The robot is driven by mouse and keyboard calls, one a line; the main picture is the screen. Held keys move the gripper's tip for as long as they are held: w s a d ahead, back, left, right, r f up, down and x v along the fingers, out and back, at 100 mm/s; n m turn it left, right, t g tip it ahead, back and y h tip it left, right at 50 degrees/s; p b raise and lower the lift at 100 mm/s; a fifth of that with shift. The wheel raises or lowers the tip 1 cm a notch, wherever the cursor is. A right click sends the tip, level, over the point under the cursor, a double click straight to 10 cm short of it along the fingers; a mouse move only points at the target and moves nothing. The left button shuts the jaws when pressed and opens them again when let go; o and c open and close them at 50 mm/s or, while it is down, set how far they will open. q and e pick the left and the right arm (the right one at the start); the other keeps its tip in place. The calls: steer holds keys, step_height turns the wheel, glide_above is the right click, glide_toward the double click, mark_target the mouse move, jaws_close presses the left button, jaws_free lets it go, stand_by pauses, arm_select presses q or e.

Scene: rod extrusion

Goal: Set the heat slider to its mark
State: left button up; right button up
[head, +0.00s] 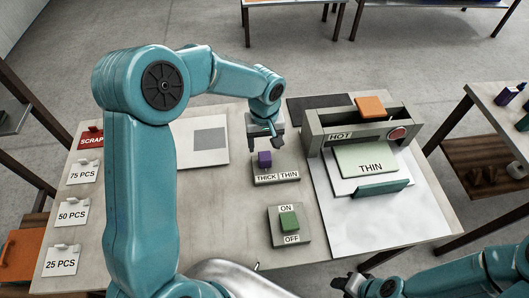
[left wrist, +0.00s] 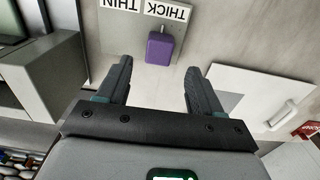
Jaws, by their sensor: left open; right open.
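The slider panel (head: 277,179) is a grey plate with a THICK | THIN label. Its purple knob (head: 264,158) is at the THICK end, on the left. My left gripper (head: 263,136) is open just above and behind the knob. In the left wrist view, the open fingers (left wrist: 157,78) point toward the purple knob (left wrist: 160,48), which lies beyond the tips and roughly between them, apart from both. The label (left wrist: 144,8) appears upside down there. A green card (head: 366,160) reading THIN rests before the machine marked HOT. My right gripper (head: 349,284) is open and empty at the bottom edge.
The machine (head: 325,128) with an orange block (head: 370,106) on top stands right of the slider. A green ON/OFF switch (head: 289,222) sits in front. A white plate with a grey square (head: 180,145) lies left. Count cards and a SCRAP sign (head: 91,139) line the left edge.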

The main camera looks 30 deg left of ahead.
mark_target(265, 155)
arm_select(q)
step_height(265, 155, down, 6)
steer(key=shift+f+p, duration=0.2)
steer(key=shift+p, duration=0.1)
jaws_close()
